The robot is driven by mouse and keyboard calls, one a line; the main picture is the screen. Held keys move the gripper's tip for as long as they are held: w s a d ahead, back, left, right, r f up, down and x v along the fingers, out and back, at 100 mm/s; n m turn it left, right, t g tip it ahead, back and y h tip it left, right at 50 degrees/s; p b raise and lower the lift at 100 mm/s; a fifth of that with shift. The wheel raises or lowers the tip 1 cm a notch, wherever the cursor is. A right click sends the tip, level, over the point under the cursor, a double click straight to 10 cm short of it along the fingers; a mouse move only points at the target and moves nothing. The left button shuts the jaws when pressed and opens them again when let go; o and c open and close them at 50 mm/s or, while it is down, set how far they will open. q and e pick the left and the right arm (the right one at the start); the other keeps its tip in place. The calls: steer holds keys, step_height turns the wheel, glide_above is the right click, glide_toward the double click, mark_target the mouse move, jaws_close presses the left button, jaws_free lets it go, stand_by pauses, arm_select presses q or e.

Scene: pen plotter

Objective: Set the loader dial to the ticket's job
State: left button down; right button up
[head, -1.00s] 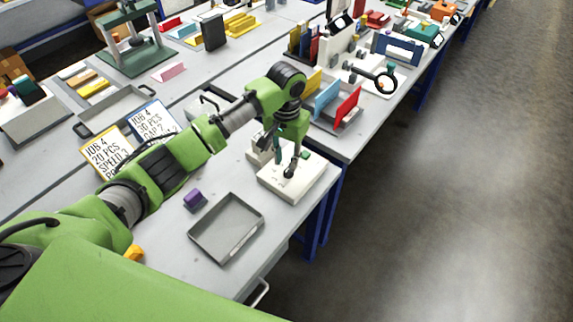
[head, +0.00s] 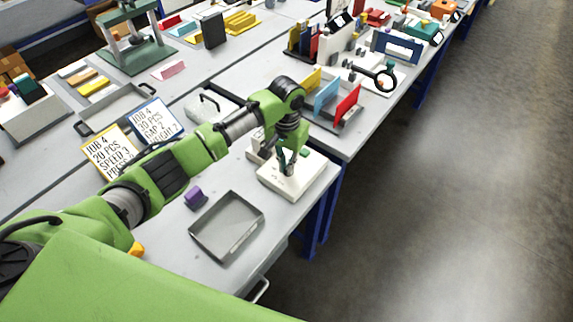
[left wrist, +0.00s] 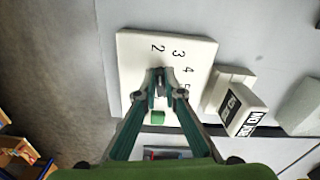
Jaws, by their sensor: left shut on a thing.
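The loader's white dial plate (head: 308,177) stands at the front edge of the bench. It also shows in the left wrist view (left wrist: 130,60), with the black numerals 2, 3, 4 and 5 around the dial. My left gripper (left wrist: 158,76) is shut on the dial knob at the middle of the plate. The fingers hide most of the knob and its pointer, so I cannot tell its setting. A yellow-framed ticket (head: 108,152) reads JOB 4, 20 PCS, SPEED 3. A blue-framed ticket (head: 155,120) reads JOB 4, 30 PCS, GAP 2. Their bottom lines are unclear.
A green button (left wrist: 157,117) sits on the plate beside the fingers. A small box with a dark display (left wrist: 238,107) stands beside the plate. Coloured dividers (head: 326,97) stand behind.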

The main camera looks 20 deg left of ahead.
arm_select(q)
steer(key=shift+r+m+p, duration=0.15)
steer(key=shift+m+p, duration=0.25)
steer(key=shift+a+m+p, duration=0.15)
steer(key=shift+m+p, duration=0.65)
steer(key=shift+m, duration=0.3)
steer(key=m+p, duration=0.1)
steer(key=m, duration=0.3)
steer(key=shift+w+a+p, duration=0.15)
steer(key=shift+w+p, duration=0.05)
steer(key=shift+p, duration=0.2)
steer(key=m, duration=0.5)
steer(key=shift+w+a+p, duration=0.15)
steer(key=shift+w+p, duration=0.05)
steer(key=shift+p, duration=0.1)
steer(key=shift+w+m, duration=0.15)
steer(key=shift+m, duration=1.65)
steer(key=c, duration=2.1)
jaws_free()
steer(key=shift+c, duration=0.2)
